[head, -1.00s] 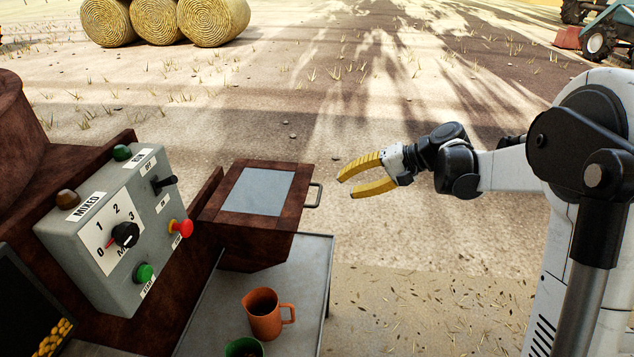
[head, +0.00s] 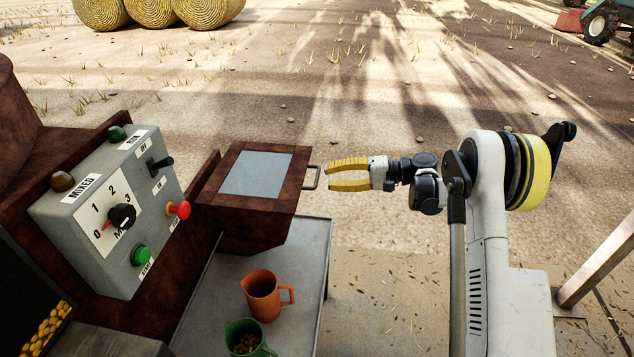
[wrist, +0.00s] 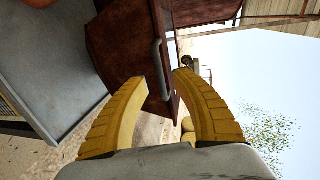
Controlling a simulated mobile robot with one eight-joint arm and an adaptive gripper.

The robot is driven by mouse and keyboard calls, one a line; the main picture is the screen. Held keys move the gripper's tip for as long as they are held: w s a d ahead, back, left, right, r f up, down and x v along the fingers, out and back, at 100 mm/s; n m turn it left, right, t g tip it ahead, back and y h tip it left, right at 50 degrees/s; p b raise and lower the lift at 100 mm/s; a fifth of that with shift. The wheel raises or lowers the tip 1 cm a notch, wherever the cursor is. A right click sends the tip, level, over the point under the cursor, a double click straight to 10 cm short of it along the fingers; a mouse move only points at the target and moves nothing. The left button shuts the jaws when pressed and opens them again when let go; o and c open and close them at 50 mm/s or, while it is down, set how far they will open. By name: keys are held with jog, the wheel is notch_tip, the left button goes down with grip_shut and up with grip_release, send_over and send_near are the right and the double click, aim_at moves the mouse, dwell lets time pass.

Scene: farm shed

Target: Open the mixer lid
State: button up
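The mixer lid (head: 287,201) is a dark rust-brown square with a pale grey panel (head: 256,174) in it. It lies shut on the mixer's box. A grey bar handle (head: 313,178) sticks out at its right edge. In the wrist view the handle (wrist: 160,70) stands just ahead of the fingertips. My gripper (head: 328,174) has yellow fingers and is open and empty. It is just right of the handle, its tips pointing left at it. In the wrist view the gripper (wrist: 160,75) has its fingers on both sides of the handle's line. I cannot tell whether they touch it.
A grey control box (head: 105,215) with knob, switch and buttons stands left of the lid. Below the lid, a metal tray (head: 205,325) holds an orange jug (head: 262,296) and a green mug (head: 246,340). Hay bales (head: 205,10) lie far back. Ground right of the lid is clear.

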aim_at(317, 176)
jog(key=b+x, duration=0.1)
jog(key=x, duration=0.3)
jog(key=shift+a, duration=0.25)
jog(key=shift+w, duration=0.1)
grip_shut()
